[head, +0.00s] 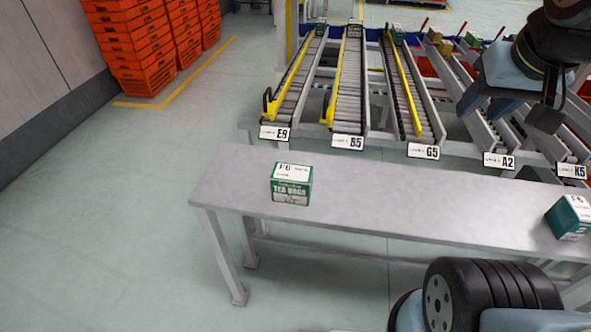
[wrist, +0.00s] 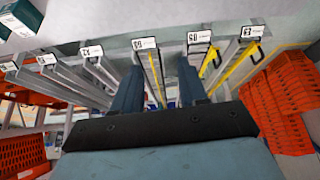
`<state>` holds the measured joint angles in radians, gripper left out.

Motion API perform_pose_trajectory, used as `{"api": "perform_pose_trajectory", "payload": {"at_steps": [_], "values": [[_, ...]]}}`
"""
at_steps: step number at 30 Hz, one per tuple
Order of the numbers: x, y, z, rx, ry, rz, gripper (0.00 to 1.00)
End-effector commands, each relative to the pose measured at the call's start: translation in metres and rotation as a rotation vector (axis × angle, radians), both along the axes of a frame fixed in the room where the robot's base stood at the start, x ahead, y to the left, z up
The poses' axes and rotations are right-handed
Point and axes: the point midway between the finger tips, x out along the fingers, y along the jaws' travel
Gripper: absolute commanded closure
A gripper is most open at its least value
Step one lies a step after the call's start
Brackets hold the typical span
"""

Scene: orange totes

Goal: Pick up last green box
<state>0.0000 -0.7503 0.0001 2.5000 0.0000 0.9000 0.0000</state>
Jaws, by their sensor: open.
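A green and white tea-bag box (head: 291,185) stands on the grey table, left of its middle, its white label up. A second green box (head: 571,218) with a white label is at the table's right end, partly cut by the picture edge. A green box (wrist: 22,17) also shows at the top left of the wrist view, cut by the edge; it appears to be the right-hand one. My gripper (wrist: 160,64) is open, with nothing between its two fingers. It is away from both boxes. In the head view my arm is at the upper right, above the chutes.
The grey table (head: 400,200) is bare between the boxes. Behind it are roller chutes with labels such as E9 (head: 275,132) and G5 (head: 422,151), some with green boxes at their far ends. Orange totes (head: 135,50) are stacked at the back left. Floor at left is clear.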

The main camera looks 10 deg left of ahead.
Motion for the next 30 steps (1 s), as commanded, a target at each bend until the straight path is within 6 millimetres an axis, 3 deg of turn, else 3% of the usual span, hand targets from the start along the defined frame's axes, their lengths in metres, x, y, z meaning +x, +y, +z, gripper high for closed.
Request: {"api": "perform_pose_trajectory", "payload": {"at_steps": [5, 11, 17, 24, 30], "values": [[0.003, 0.003, 0.0, -0.004, 0.008, 0.02, 0.43], [0.029, 0.022, -0.006, -0.035, 0.071, 0.168, 0.24], [0.065, 0.062, -0.022, -0.095, 0.163, 0.407, 0.05], [0.098, 0.124, -0.051, -0.181, 0.265, 0.699, 0.04], [0.114, 0.183, -0.085, -0.26, 0.345, 0.943, 0.04]]}}
